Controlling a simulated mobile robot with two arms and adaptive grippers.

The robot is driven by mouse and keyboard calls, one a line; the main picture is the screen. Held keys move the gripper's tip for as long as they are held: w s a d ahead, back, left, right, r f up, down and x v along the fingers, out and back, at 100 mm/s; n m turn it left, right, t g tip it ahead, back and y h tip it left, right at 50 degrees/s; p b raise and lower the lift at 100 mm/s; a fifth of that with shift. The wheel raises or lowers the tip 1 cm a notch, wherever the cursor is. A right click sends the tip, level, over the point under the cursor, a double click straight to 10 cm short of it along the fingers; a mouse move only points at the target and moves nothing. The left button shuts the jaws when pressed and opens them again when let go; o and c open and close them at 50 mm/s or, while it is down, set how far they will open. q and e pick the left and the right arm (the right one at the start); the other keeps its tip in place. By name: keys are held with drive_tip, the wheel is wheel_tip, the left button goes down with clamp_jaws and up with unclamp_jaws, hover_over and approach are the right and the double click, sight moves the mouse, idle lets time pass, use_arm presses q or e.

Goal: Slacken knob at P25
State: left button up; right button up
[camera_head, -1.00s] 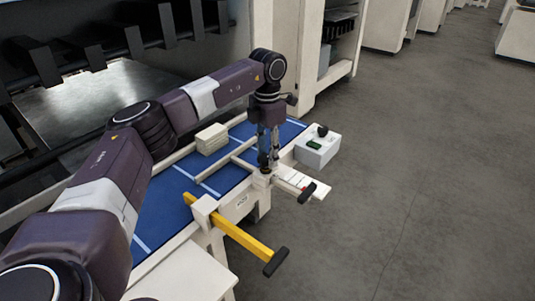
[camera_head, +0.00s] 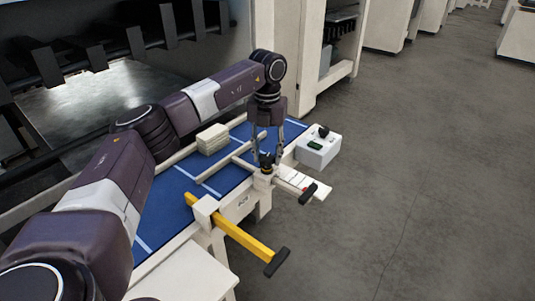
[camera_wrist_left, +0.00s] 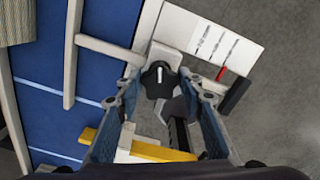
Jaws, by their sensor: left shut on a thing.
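A black knob with a white pointer line (camera_wrist_left: 158,79) sits on a cream block at the table's front edge. It also shows, small and dark, in the head view (camera_head: 266,158). My left gripper (camera_head: 268,160) points down over the block, with one finger on each side of the knob. In the left wrist view, the fingertips (camera_wrist_left: 160,84) flank the knob, and the grip is shut on it. A white plate with printed lines and a red mark (camera_wrist_left: 212,45) lies beside the block. I cannot read a P25 label. My right gripper is not in view.
A yellow bar with a black end (camera_head: 245,238) sticks out through a cream bracket (camera_head: 204,209). A white box with a black knob and green part (camera_head: 318,151) stands at the right. A pale stack (camera_head: 212,138) lies on the blue table (camera_head: 178,188). The floor at right is clear.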

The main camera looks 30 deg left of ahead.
sight(267, 156)
use_arm(q)
drive_tip(key=shift+s+f, duration=0.15)
drive_tip(key=shift+f, duration=0.15)
drive_tip(key=o, duration=1.2)
drive_tip(key=shift+w, duration=0.2)
drive_tip(key=shift+c, duration=0.2)
drive_tip(key=shift+r, duration=0.2)
wheel_tip(267, 156, up, 12)
drive_tip(key=shift+f, duration=0.15)
